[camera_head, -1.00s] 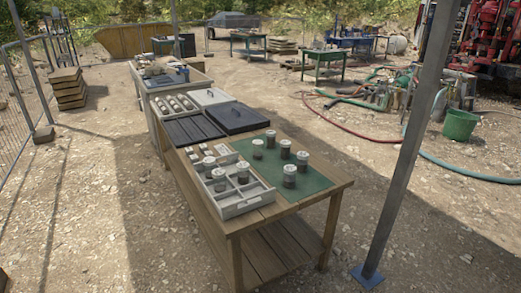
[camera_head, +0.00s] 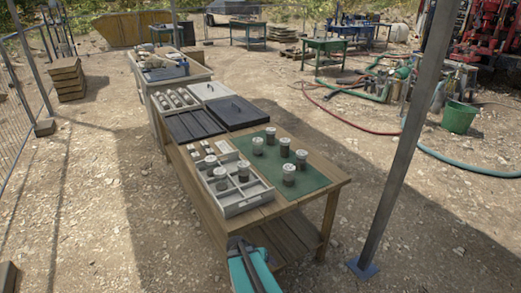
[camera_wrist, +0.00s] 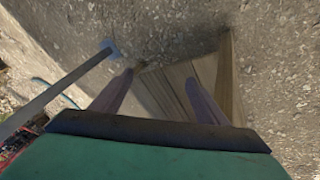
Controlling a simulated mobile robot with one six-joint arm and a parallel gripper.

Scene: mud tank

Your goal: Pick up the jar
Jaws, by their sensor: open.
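Several grey jars with pale lids stand upright in the head view. On the green mat (camera_head: 312,178) are a front jar (camera_head: 289,175), a right jar (camera_head: 301,159), a middle jar (camera_head: 284,147), a left jar (camera_head: 257,146) and a back jar (camera_head: 270,135). More jars (camera_head: 220,179) stand in the compartments of the white tray (camera_head: 246,203). My gripper (camera_head: 240,244), teal and dark, is low at the table's front edge, apart from all jars. In the wrist view its two fingers (camera_wrist: 160,82) are spread with nothing between them. No jar shows there.
The wooden table (camera_head: 335,183) has a lower shelf (camera_head: 285,240). Dark trays (camera_head: 192,126) and a dark lidded box (camera_head: 236,112) lie behind the jars. A metal post (camera_head: 405,150) stands at the right. Gravel ground around the table is mostly clear.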

